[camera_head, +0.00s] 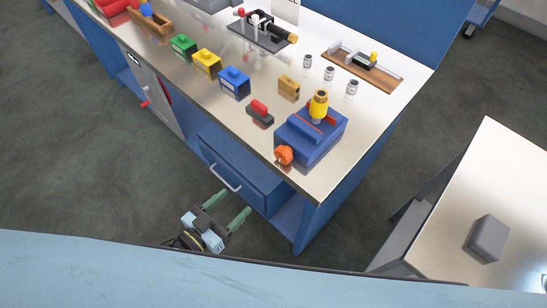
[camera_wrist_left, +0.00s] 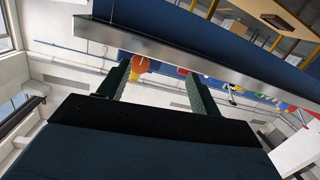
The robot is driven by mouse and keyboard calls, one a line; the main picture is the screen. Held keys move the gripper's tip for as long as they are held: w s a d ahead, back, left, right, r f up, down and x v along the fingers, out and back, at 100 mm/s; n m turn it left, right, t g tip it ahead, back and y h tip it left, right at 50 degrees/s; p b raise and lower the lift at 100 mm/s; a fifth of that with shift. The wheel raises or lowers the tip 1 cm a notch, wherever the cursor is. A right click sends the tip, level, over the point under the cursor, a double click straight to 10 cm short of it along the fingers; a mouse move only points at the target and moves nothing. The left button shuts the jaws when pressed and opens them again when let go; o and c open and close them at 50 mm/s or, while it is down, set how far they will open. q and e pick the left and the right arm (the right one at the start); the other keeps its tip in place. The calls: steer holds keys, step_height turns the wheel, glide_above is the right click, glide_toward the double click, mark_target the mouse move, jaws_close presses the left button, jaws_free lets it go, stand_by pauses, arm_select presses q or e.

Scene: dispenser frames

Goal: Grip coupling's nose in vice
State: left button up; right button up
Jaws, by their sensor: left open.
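The blue vice (camera_head: 305,143) sits at the near right corner of the bench, with an orange knob (camera_head: 284,155) on its front. The yellow coupling (camera_head: 319,106) with a dark collar stands upright at the vice's red-edged jaws. I cannot tell whether the jaws touch its nose, which is hidden. My left gripper (camera_head: 228,207) is open and empty, low in front of the bench and below its top. In the left wrist view an orange part (camera_wrist_left: 139,65), likely the knob, shows beyond the open fingers. My right gripper is not in view.
A blue drawer with a handle (camera_head: 224,178) lies under the bench top, close to my left gripper. A red-and-black item (camera_head: 260,112) and a brass block (camera_head: 289,87) lie near the vice. Blue, yellow and green boxes (camera_head: 207,63) stand farther left. A side table (camera_head: 500,180) stands right.

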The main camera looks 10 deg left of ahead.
arm_select(q)
steer(key=h, duration=0.2)
glide_toward(280, 158)
steer(key=shift+m+t, duration=0.3)
steer(key=shift+m, duration=0.1)
steer(key=x, duration=0.7)
steer(key=shift+w+d+f, duration=0.25)
steer(key=shift+d, duration=0.1)
steer(key=c, duration=1)
steer(key=shift+o, duration=0.2)
steer(key=m, duration=0.5)
steer(key=shift+m, duration=0.4)
steer(key=o, duration=1)
steer(key=shift+c, duration=0.2)
steer(key=shift+a, duration=0.1)
